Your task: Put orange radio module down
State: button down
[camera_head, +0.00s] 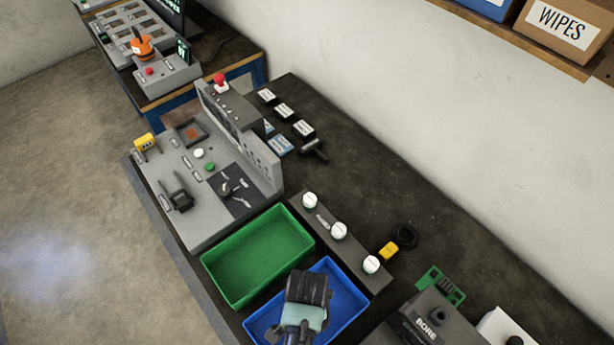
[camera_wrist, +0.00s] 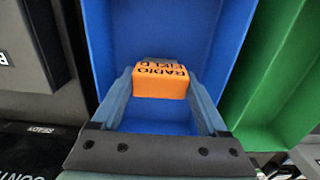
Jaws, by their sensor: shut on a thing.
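The orange radio module (camera_wrist: 160,82) is between the two fingers of my gripper (camera_wrist: 160,100) in the wrist view, with dark lettering including "RADIO" on it. The gripper is shut on it. Behind the module, the wrist view shows the inside of the blue tray (camera_wrist: 165,30). In the head view my gripper (camera_head: 306,290) is over the blue tray (camera_head: 345,284), and the module is hidden behind the gripper. I cannot tell whether the module touches the tray floor.
An empty green tray (camera_head: 258,255) adjoins the blue tray on the left. A grey strip with white-capped jars (camera_head: 339,231) runs behind the trays. A dark device marked "BORE" (camera_head: 430,318) stands to the right. Bench space behind the strip is mostly clear.

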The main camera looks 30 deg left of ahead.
jog(key=shift+w+f, duration=0.1)
grip_release()
notch_tip(320, 180, up, 12)
jog(key=w+a+r+n+t+y, duration=0.1)
jog(key=w+a+r+t+y, duration=0.1)
jog(key=w+r+t, duration=1)
jog(key=w+d+r+t, duration=0.1)
jog(key=w+r, duration=0.4)
jog(key=r, duration=0.4)
jog(key=w+d+r+t, duration=0.15)
jog(key=w+r, duration=0.35)
jog(key=r, duration=0.5)
jog(key=d+r+n+t, duration=0.1)
jog(key=d+r+t, duration=0.1)
jog(key=r, duration=0.6)
jog(key=d+r+n+t, duration=0.1)
jog(key=d+r+t, duration=0.15)
jog(key=r, duration=0.65)
jog(key=s+d+r+t+h, duration=0.1)
jog(key=s+r+t, duration=0.3)
jog(key=r, duration=0.5)
jog(key=s+d+r+n+t+h, duration=0.1)
jog(key=s+d+r+t, duration=0.2)
jog(key=s+r, duration=0.4)
notch_tip(320, 180, up, 3)
jog(key=shift+d+f+t, duration=0.1)
jog(key=shift+d+t, duration=0.25)
jog(key=shift+t, duration=0.35)
